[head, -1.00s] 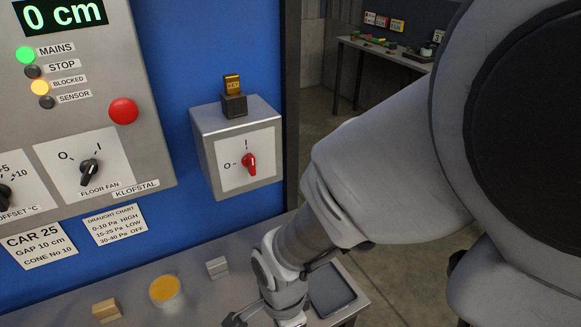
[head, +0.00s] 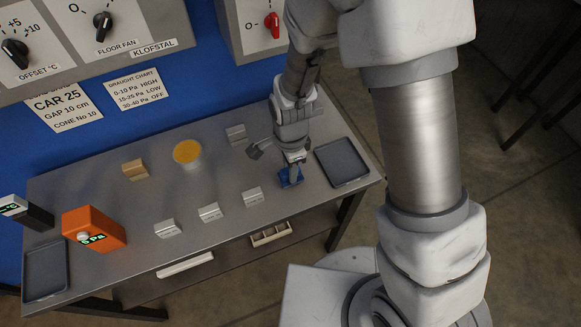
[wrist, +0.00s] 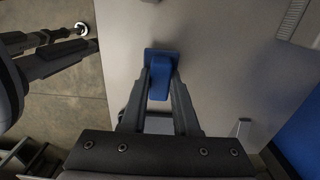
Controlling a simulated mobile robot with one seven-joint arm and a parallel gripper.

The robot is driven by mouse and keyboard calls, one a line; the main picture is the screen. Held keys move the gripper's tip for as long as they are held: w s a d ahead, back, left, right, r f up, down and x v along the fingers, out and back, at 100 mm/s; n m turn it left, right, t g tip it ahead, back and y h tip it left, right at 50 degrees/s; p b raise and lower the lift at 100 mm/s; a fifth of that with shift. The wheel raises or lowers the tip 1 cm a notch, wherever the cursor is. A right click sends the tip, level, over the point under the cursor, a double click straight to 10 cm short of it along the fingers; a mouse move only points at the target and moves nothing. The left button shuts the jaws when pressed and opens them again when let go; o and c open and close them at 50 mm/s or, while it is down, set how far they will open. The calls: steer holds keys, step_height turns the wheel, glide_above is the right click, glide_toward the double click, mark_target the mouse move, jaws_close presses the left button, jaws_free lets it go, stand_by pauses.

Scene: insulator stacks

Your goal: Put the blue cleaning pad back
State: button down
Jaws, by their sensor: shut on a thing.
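The blue cleaning pad (head: 289,178) is at the right part of the grey metal table (head: 235,235), just left of the dark tray (head: 342,161). My gripper (head: 294,168) points down and is shut on the pad. In the wrist view the pad (wrist: 161,58) sits between the fingertips of my gripper (wrist: 160,84), its wider blue end beyond them. The pad is at or very near the table top; I cannot tell whether it touches. Part of it is hidden by the fingers.
Several small metal holders (head: 209,212) stand along the table's front. A yellow-topped cup (head: 187,153), a wooden block (head: 134,169) and an orange meter (head: 93,230) stand to the left. A second dark tray (head: 46,271) is at the left end. The blue panel rises behind.

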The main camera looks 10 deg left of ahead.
steer(key=shift+f, duration=0.6)
steer(key=shift+c, duration=1.2)
jaws_free()
step_height(320, 180, up, 12)
steer(key=p, duration=0.1)
